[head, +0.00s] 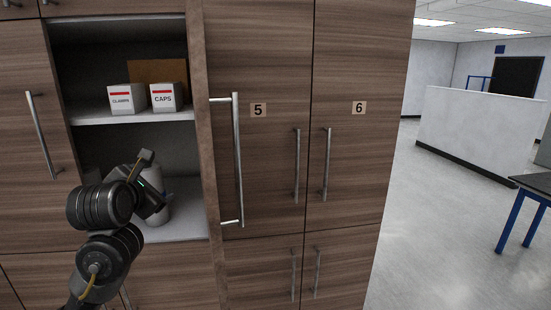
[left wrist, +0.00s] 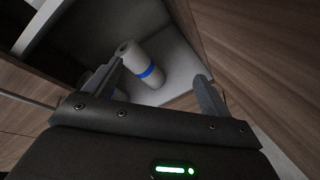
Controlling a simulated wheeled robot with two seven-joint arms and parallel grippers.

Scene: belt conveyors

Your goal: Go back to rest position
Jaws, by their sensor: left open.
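My left gripper (head: 152,186) is in front of the lower shelf of the open cabinet. In the left wrist view its two fingers (left wrist: 160,76) are spread wide with nothing held between them. A white roll with a blue band (left wrist: 140,64) stands on the shelf beyond the fingers. In the head view this pale roll (head: 158,183) is partly hidden behind my gripper. Part of another pale object shows behind the left finger in the wrist view. My right gripper is not in view.
The upper shelf (head: 120,119) holds two white boxes, one marked CAPS (head: 163,98), and a brown carton (head: 160,70). Closed doors 5 (head: 265,150) and 6 (head: 350,190), with protruding handles, stand to the right. Open floor (head: 440,210) and a blue-legged table (head: 535,185) lie further right.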

